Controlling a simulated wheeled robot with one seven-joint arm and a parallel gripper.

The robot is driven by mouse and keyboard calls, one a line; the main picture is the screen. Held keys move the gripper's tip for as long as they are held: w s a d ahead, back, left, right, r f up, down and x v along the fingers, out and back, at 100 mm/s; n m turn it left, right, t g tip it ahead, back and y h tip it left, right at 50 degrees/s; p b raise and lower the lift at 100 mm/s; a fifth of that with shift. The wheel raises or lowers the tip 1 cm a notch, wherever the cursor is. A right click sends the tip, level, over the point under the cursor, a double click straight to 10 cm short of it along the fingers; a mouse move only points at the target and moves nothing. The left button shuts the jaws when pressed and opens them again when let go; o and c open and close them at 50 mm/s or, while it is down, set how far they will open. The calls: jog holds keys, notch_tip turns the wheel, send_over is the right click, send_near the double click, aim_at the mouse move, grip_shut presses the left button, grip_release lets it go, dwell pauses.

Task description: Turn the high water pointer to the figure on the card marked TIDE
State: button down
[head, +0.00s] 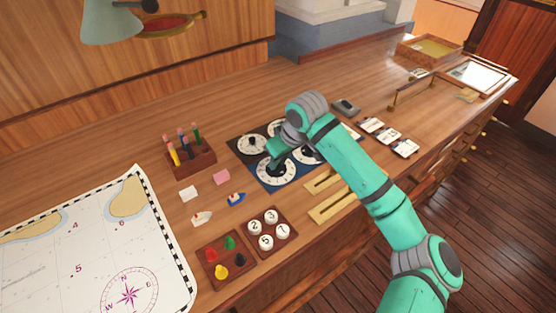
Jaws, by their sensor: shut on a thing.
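A dark blue board (259,180) on the wooden counter carries several round white dials with dark pointers. My gripper (274,163) reaches down over the front left dial (276,176) and is shut on its pointer. The fingers hide most of that pointer, so its reading cannot be told. The back left dial (249,146) is in clear view; another dial (308,156) is partly covered by my arm. The dial labels are too small to read.
A chart (90,250) lies far left.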

jog(key=shift+w+d+n+g+y, duration=0.1)
jog(key=shift+n+g+y, duration=0.15)
jog(key=shift+n, duration=0.45)
jog(key=shift+w+d+n+g+y, duration=0.15)
jog(key=shift+n+g, duration=0.1)
jog(key=shift+n, duration=0.45)
jog(key=shift+s, duration=0.1)
jog(key=c, duration=1.6)
grip_release()
jog(key=v, duration=1)
jog(key=shift+s+d+r, duration=0.1)
jog(key=shift+d+r, duration=0.05)
jog(key=shift+r, duration=0.2)
